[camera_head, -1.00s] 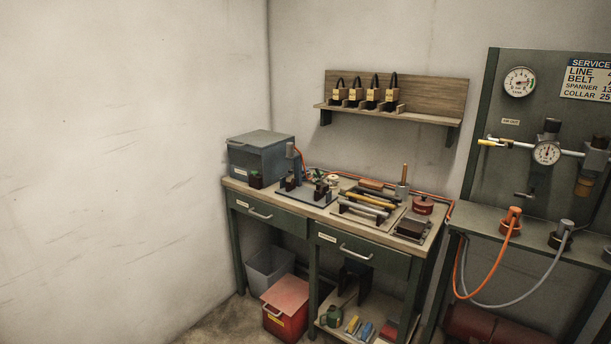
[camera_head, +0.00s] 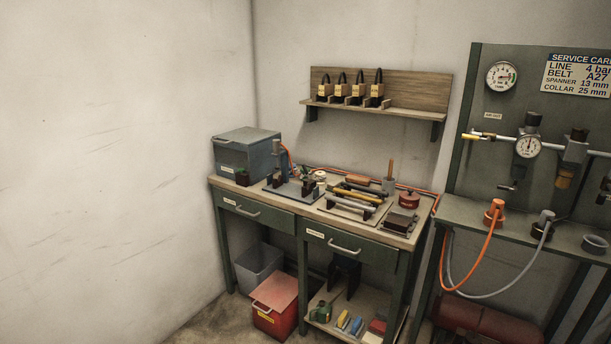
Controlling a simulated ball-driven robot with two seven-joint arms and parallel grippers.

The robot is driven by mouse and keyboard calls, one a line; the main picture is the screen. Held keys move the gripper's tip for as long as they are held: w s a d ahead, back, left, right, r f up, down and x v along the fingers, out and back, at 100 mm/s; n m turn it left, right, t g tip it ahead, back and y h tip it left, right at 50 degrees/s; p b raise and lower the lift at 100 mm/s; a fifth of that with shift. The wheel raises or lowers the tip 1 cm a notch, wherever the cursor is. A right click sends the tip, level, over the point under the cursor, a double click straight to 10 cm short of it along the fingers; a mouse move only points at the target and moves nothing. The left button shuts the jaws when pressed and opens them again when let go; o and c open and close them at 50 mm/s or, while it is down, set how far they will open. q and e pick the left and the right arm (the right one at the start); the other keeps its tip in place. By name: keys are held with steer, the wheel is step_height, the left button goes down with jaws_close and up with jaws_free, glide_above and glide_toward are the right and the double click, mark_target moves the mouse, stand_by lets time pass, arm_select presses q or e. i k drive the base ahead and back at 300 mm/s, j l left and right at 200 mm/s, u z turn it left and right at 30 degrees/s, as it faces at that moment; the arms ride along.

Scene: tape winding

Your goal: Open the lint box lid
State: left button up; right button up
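A red box (camera_head: 275,321) with a paler red lid (camera_head: 275,291) stands on the floor under the bench. Its lid looks shut, and a handle shows at its front edge. The yellow label on its front is too small to read. A grey-green box (camera_head: 246,154) stands on the left end of the bench top, and its top looks closed. I cannot read a name on either box, so I cannot tell which is the lint box. Neither of my grippers is in view.
The green bench (camera_head: 262,230) has two drawers, with tools on top. A grey bin (camera_head: 259,267) stands behind the red box. A lower shelf (camera_head: 330,327) holds small items to its right. A gauge stand with hoses (camera_head: 500,209) is at right. Floor shows at front left.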

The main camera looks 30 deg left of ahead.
mark_target(246, 136)
steer(key=u, duration=1.55)
steer(key=i+l+u, duration=0.15)
steer(key=i, duration=0.4)
steer(key=i+l+u, duration=0.2)
steer(key=i, duration=0.3)
steer(key=i+l+u, duration=0.15)
steer(key=i+l, duration=0.3)
steer(key=i+j, duration=0.05)
